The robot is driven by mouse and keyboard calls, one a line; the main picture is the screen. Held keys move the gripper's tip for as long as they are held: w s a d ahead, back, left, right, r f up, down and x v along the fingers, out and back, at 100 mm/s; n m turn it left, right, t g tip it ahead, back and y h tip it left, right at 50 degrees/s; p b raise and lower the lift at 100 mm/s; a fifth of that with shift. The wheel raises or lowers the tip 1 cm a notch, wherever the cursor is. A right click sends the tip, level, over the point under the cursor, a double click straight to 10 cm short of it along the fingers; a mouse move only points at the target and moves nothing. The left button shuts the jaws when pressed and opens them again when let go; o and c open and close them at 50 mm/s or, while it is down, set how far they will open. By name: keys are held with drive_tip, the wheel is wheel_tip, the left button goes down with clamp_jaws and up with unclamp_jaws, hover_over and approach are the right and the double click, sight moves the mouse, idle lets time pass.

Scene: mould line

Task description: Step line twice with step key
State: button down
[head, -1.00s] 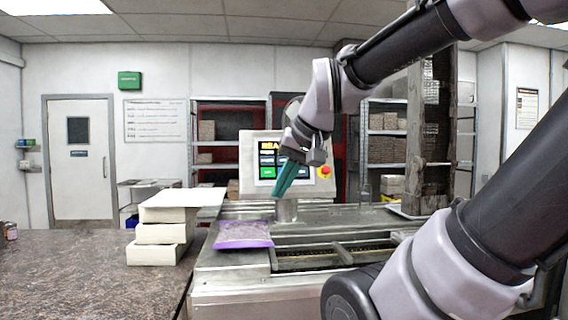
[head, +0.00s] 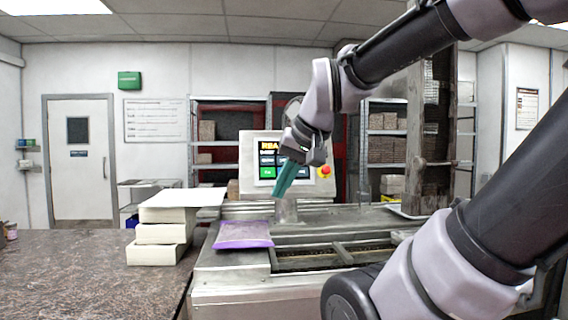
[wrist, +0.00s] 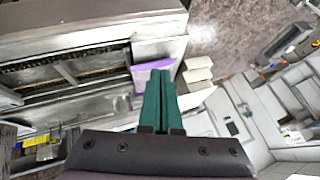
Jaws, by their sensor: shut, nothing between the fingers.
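The screen's top line starts "REA"; my gripper and wrist hide the rest and much of the right side. My gripper (head: 279,193) has teal fingers, shut and empty, pointing down in front of the panel. Whether the fingers touch the screen cannot be told. In the wrist view the shut fingers (wrist: 157,88) show, but no panel screen is visible. The metal mould line (head: 330,258) lies below.
A purple-edged bag (head: 243,236) lies on the line's left end. White blocks (head: 155,254) are stacked on the dark counter (head: 70,275) at left, under a white sheet (head: 185,197). Shelves with boxes (head: 385,150) stand behind. A brown stack (head: 430,190) rises at right.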

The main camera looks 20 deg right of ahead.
drive_tip(key=w+a+r+m+y, duration=0.1)
drive_tip(key=w+m+y, duration=0.7)
drive_tip(key=w+m, duration=0.65)
drive_tip(key=w+d+m+t+h, duration=0.2)
drive_tip(key=w+d+m+t, duration=0.7)
drive_tip(key=w+d, duration=0.7)
drive_tip(key=d, duration=0.2)
drive_tip(key=shift+w+d+t, duration=0.25)
drive_tip(key=shift+d+t, duration=0.05)
drive_tip(key=shift+d, duration=0.05)
drive_tip(key=shift+f+m, duration=0.1)
drive_tip(key=shift+m, duration=0.15)
drive_tip(key=w+d+f, duration=0.2)
drive_tip(key=w, duration=0.6)
drive_tip(key=shift+f, duration=0.4)
